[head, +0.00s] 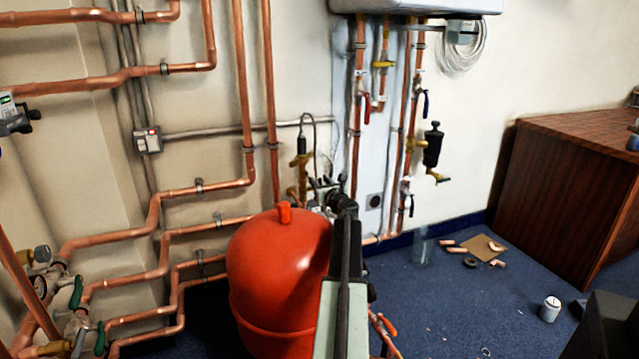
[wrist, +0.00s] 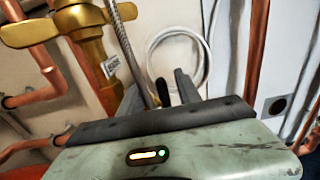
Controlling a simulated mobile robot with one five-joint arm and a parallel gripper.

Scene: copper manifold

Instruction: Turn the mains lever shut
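My gripper (head: 330,195) is beside the wall pipes, beyond the red tank. In the wrist view its dark fingers (wrist: 158,92) stand apart, with a narrow black piece (wrist: 162,93) showing between or behind them; I cannot tell if it is a lever handle. A brass valve (wrist: 80,22) with a tag is at the upper left there, beside a braided hose (wrist: 127,45). In the head view, a red lever (head: 366,110) and a blue lever (head: 425,103) hang on the pipes under the boiler. No lever is clearly marked as the mains. My gripper hides part of the low pipework.
The red tank (head: 275,270) stands close beside my arm. Copper pipes (head: 160,220) and green-handled valves (head: 77,292) fill the left. A wooden cabinet (head: 570,190) is at the right. The blue floor between is mostly clear, with pipe offcuts and a white can (head: 550,308).

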